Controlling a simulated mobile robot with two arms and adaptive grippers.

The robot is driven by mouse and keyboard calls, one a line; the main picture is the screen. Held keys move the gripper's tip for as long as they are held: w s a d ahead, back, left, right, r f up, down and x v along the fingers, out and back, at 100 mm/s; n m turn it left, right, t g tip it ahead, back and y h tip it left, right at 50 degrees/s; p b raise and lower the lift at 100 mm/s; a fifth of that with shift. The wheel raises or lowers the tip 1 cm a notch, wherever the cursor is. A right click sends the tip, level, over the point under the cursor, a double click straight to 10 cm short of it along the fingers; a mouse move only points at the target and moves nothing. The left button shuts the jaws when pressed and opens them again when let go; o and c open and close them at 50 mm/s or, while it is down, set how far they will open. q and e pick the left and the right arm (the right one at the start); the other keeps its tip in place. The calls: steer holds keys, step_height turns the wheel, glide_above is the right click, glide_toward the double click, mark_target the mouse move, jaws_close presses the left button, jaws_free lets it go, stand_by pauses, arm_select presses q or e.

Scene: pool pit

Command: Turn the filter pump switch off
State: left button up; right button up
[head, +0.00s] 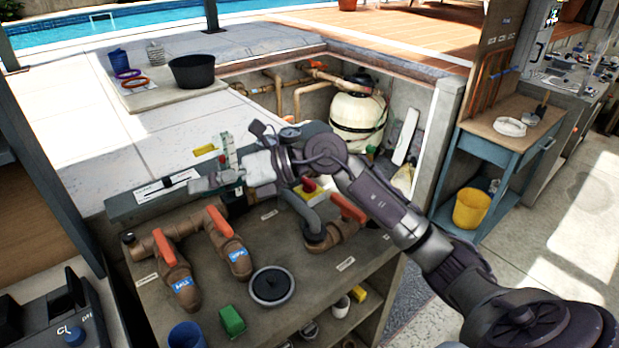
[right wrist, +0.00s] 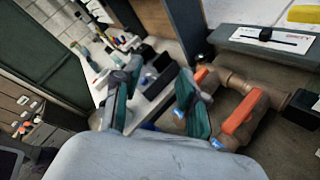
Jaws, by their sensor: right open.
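A long grey box (head: 125,205) stands along the back of the pipe bench. Its top has a white plate with a dark slot or bar, which looks like the switch (head: 167,186); its lettering is too small to read. In the right wrist view the plate and black bar (right wrist: 268,40) show at the upper right, outside the fingers. My right gripper (head: 213,168) is open and empty, just right of the plate and above the box; contact cannot be told. Its two fingers (right wrist: 158,100) stand apart in the right wrist view. My left gripper is not in view.
Brown pipes with orange valve handles (head: 165,247) stand in front of the box, close below my right gripper. A black round lid (head: 271,286) and a green block (head: 231,320) lie on the bench. A cream filter tank (head: 357,122) stands in the pit behind.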

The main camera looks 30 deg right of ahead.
steer(key=w+d+f+h, duration=0.25)
steer(key=d+h, duration=0.45)
steer(key=d, duration=0.5)
steer(key=m+g+h, duration=0.3)
steer(key=h, duration=0.3)
glide_toward(309, 181)
steer(key=shift+t, duration=0.3)
steer(key=p+x, duration=0.3)
steer(key=x, duration=0.5)
steer(key=shift+f, duration=0.45)
jaws_close()
